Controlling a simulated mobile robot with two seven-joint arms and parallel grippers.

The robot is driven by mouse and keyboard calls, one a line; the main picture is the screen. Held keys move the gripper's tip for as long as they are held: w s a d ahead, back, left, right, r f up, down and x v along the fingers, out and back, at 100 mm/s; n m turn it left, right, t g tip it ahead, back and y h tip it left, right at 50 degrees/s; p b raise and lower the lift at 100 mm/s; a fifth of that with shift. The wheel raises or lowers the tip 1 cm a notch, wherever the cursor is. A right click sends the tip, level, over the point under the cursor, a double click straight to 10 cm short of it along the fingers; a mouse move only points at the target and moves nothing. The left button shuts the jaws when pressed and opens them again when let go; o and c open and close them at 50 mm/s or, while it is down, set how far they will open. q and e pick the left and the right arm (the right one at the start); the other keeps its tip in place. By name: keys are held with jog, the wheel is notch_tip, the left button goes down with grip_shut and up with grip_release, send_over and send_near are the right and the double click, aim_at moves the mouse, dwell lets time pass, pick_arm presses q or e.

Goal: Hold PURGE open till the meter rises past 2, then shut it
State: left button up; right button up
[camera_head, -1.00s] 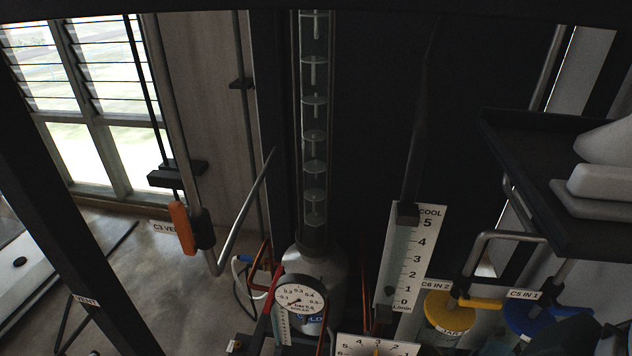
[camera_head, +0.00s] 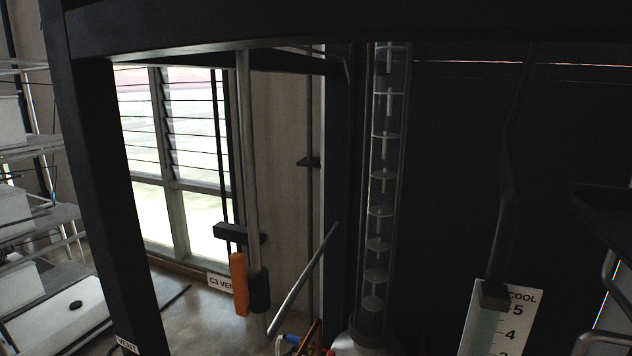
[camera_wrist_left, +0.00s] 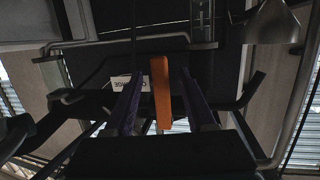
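In the left wrist view an orange lever handle (camera_wrist_left: 161,92) stands between the two dark fingers of my left gripper (camera_wrist_left: 162,100). The fingers are apart, with a gap on each side of the handle. A white label (camera_wrist_left: 121,83) beside it is partly covered by a finger; its letters seem to end in "GE". In the head view an orange handle (camera_head: 239,284) hangs near a label reading C3 VEN, cut short. The COOL meter (camera_head: 511,318) stands at lower right; only its upper scale shows, its lower part and reading out of frame. My right gripper is in neither view.
A tall glass column (camera_head: 383,180) stands at centre. A slanted metal bar (camera_head: 303,280) is right of the C3 handle. A dark frame post (camera_head: 105,200) crosses at left, with shelves (camera_head: 40,225) beyond it. Dark panels fill the right side.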

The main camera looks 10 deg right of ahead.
pick_arm(q)
jog(key=v, duration=0.2)
jog(key=b+v, duration=0.1)
jog(key=v, duration=0.1)
jog(key=f+v, duration=0.1)
jog(key=v, duration=0.2)
jog(key=shift+s+d, duration=0.1)
jog(key=shift+s, duration=0.15)
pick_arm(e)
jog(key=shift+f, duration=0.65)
pick_arm(q)
jog(key=shift+r, duration=0.1)
